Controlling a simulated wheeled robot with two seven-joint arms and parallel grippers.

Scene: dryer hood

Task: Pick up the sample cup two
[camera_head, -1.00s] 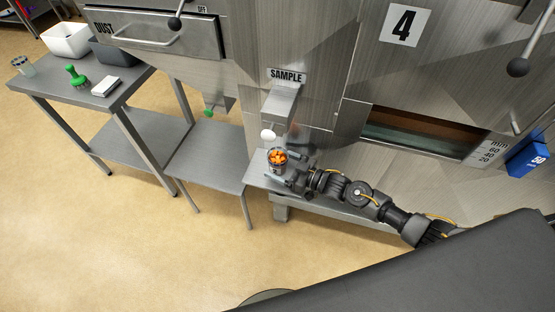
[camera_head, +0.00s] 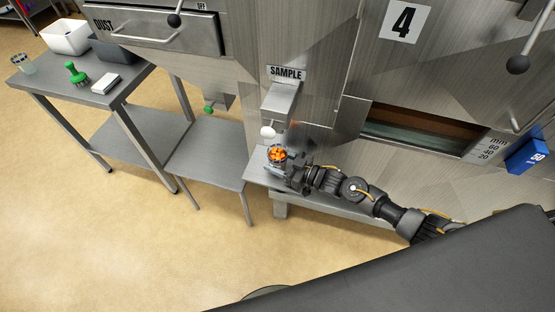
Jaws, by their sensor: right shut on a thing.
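The sample cup (camera_head: 276,154) is a clear cup holding orange pieces. It stands on, or just above, the small metal shelf (camera_head: 257,172) below the SAMPLE chute (camera_head: 281,98); I cannot tell which. My right gripper (camera_head: 279,160) comes in from the right and is shut on the cup, with its fingers around the cup's sides. The cup's lower part is partly hidden by the gripper. My left gripper is not in view. Another clear cup (camera_head: 26,64) stands on the metal table at the far left.
The metal table (camera_head: 125,92) at the left holds a green-handled brush (camera_head: 75,73), a white block (camera_head: 105,83), a white bin (camera_head: 66,37) and a dark bin (camera_head: 113,52). A blue block marked 80 (camera_head: 526,156) is at the right. The white chute knob (camera_head: 268,132) hangs close above the cup.

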